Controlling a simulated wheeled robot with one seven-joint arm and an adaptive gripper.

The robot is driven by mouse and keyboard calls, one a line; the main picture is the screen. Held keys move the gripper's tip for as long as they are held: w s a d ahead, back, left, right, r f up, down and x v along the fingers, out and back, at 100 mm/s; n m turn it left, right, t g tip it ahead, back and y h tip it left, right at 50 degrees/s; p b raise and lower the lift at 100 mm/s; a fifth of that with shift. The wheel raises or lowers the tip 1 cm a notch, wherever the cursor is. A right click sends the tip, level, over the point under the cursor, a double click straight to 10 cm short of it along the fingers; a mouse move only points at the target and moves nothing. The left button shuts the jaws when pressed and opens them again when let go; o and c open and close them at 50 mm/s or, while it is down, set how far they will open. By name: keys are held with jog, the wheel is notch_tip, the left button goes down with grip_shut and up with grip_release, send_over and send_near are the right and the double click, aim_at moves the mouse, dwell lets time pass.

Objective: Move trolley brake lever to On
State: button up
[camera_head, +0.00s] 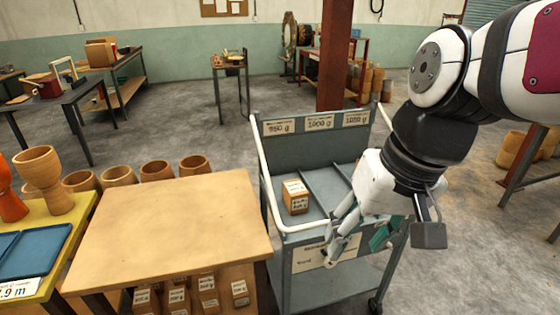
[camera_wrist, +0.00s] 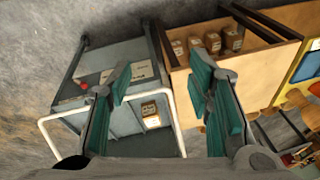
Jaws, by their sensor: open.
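The grey trolley (camera_head: 290,130) stands right of the wooden table and also shows in the wrist view (camera_wrist: 135,50). A pale label plate (camera_head: 308,259) is on its near face. In the wrist view a small red part (camera_wrist: 84,86) shows beside the label plate (camera_wrist: 130,72); it may be the brake lever, but its position cannot be read. In the head view the lever cannot be made out. My gripper (camera_head: 358,236) is at the trolley's near side, by the white handle rail. Its green-padded fingers (camera_wrist: 162,72) are apart with nothing between them.
A weight block (camera_head: 295,197) sits in the trolley's left compartment. The white rail (camera_head: 300,226) runs along the near edge. The wooden table (camera_head: 165,225) is close on the left, with several blocks below. A red post (camera_head: 335,55) stands behind. Floor at right is partly clear.

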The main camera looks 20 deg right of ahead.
jog(key=w+d+f+m+t+y+b, duration=0.1)
jog(key=w+d+f+m+y+b, duration=0.4)
jog(key=w+f+b, duration=0.5)
jog(key=w+d+f+m+t+y+b, duration=0.2)
jog(key=w+d+f+m+y+b, duration=0.3)
jog(key=w+d+f, duration=0.5)
jog(key=s+d+f+m+t+h+b, duration=0.3)
jog(key=d+f+m+t+b, duration=0.3)
jog(key=d+f, duration=0.6)
jog(key=s+d+f+m+t+h+b, duration=0.25)
jog(key=d+f+m+t+b, duration=0.4)
jog(key=d+f, duration=0.55)
jog(key=d+f+b+x, duration=0.1)
jog(key=b+x, duration=0.3)
jog(key=x, duration=0.9)
jog(key=shift+w+n+h, duration=0.45)
jog(key=shift+w, duration=0.05)
jog(key=shift+a+f+g, duration=0.1)
jog(key=shift+f+g, duration=0.05)
jog(key=shift+g, duration=0.1)
grip_shut()
